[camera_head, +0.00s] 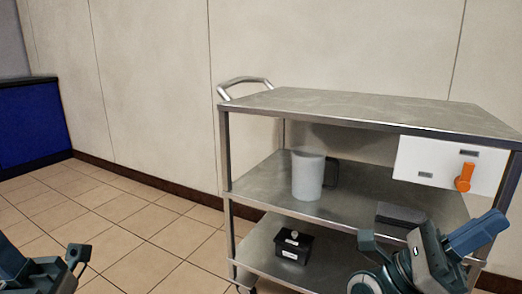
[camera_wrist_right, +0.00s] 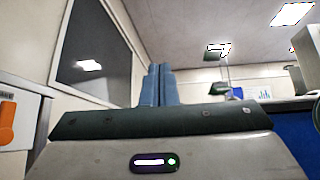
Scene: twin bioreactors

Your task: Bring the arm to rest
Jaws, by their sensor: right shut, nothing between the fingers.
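My right gripper (camera_head: 492,223) is at the lower right of the head view, in front of the cart, its blue fingers pointing up and to the right. In the right wrist view its two fingers (camera_wrist_right: 159,75) stand side by side, shut with nothing between them. Part of my left arm's end (camera_head: 30,268) shows at the lower left corner of the head view. Its fingers are too cut off to tell whether they are open or shut.
A metal cart (camera_head: 370,105) has a bare top, with a grey-white container (camera_head: 308,176) on its middle shelf and a black box (camera_head: 293,246) on its lower shelf. A white box with an orange handle (camera_head: 464,178) hangs under the top. Tiled floor (camera_head: 130,225) at left is clear.

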